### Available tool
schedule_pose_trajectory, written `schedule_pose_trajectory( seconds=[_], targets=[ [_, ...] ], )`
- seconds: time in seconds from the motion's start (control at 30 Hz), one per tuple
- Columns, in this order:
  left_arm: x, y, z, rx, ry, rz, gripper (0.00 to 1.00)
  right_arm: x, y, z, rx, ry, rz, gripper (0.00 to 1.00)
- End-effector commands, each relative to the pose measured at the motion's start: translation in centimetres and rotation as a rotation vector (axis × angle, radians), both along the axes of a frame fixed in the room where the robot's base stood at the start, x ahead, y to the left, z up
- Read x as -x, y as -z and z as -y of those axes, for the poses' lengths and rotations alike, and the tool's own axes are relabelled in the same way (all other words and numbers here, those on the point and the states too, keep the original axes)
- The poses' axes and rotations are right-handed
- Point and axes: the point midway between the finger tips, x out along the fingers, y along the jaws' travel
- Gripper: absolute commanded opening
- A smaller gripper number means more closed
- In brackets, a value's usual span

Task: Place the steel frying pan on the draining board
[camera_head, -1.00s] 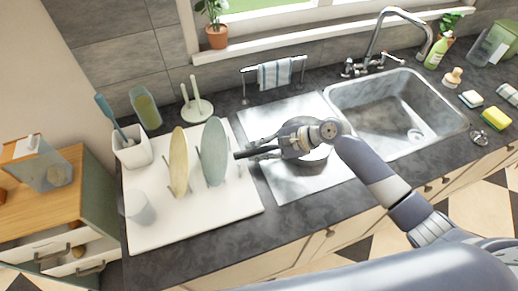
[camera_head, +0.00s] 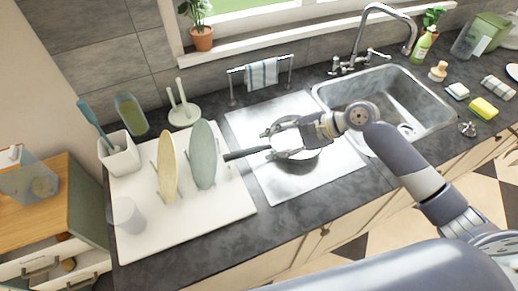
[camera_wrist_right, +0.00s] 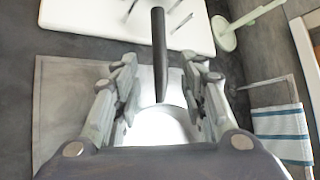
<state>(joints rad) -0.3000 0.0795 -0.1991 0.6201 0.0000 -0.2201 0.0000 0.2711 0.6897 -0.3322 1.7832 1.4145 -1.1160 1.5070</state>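The steel frying pan (camera_head: 288,141) lies on the steel draining board (camera_head: 325,181) beside the sink, its dark handle (camera_head: 245,153) pointing left toward the white rack. My right gripper (camera_head: 271,144) is over the pan with its fingers spread apart. In the right wrist view the dark handle (camera_wrist_right: 160,45) passes between the open fingers (camera_wrist_right: 161,75) with gaps on both sides, and the bright pan (camera_wrist_right: 160,128) shows below. The gripper and wrist hide part of the pan. My left gripper is not in view.
A white rack (camera_head: 225,208) with two upright plates (camera_head: 203,155) and a cup (camera_head: 127,214) stands left of the board. The sink (camera_head: 440,108) and tap are at right. A rail with a striped towel (camera_head: 262,73) stands behind. The board's front part is bare.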

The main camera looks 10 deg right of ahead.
Motion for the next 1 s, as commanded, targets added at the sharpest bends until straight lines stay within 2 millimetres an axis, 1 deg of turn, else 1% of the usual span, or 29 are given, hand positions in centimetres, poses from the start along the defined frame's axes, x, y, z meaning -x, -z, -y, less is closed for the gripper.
schedule_pose_trajectory(
  seconds=[0.03,0.1,0.23,0.77,0.87,1.0],
  targets=[
    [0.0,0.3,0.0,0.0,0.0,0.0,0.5,0.3,-0.3,0.7,0.002,0.001,0.0,0.39],
    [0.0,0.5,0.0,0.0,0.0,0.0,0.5,0.5,-0.9,1.3,0.002,0.001,0.0,0.39],
    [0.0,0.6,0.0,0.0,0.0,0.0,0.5,0.9,-1.6,2.0,0.0,0.0,0.0,0.39],
    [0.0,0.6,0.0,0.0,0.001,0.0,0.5,0.9,-1.8,2.1,-0.001,0.0,-0.001,0.39],
    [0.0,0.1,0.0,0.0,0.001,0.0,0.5,0.9,-2.3,2.1,-0.001,-0.001,0.0,0.39],
    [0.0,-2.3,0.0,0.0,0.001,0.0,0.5,0.9,-4.7,2.2,-0.001,0.0,0.001,0.39]
  ],
)
